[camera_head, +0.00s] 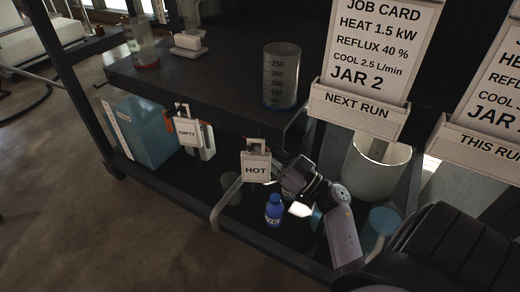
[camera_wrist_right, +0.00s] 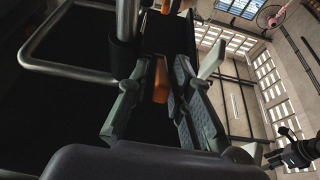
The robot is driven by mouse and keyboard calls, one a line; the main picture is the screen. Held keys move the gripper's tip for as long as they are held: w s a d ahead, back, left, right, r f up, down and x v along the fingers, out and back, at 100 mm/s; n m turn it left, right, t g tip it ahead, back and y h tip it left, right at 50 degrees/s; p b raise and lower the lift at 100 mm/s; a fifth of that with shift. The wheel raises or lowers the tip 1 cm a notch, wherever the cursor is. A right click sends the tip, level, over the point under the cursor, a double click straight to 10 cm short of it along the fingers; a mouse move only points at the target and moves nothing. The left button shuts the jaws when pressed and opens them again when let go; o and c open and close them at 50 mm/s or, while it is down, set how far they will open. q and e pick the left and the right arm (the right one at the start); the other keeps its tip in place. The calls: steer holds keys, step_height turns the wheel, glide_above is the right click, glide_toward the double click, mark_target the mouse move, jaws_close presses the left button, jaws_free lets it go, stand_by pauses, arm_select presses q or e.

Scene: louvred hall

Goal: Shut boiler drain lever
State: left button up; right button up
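In the right wrist view an orange piece (camera_wrist_right: 160,80), possibly the drain lever, shows beyond and between the fingers of my right gripper (camera_wrist_right: 155,75). The fingers are apart; I cannot tell whether either touches it. In the head view my right gripper (camera_head: 297,178) is low by the shelf, just right of the HOT tag (camera_head: 256,168). The boiler and its lever are not clearly visible there.
A blue bottle (camera_head: 273,209) stands on the lower shelf beside my right gripper. A white bucket (camera_head: 376,170) is behind my arm. A bent metal tube (camera_head: 226,204) sticks out in front. A graduated beaker (camera_head: 281,75) stands on the upper shelf.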

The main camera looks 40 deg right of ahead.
steer(key=shift+w+a+r, duration=0.1)
steer(key=shift+w+r, duration=0.05)
steer(key=shift+w, duration=0.1)
steer(key=shift+c, duration=0.5)
jaws_close()
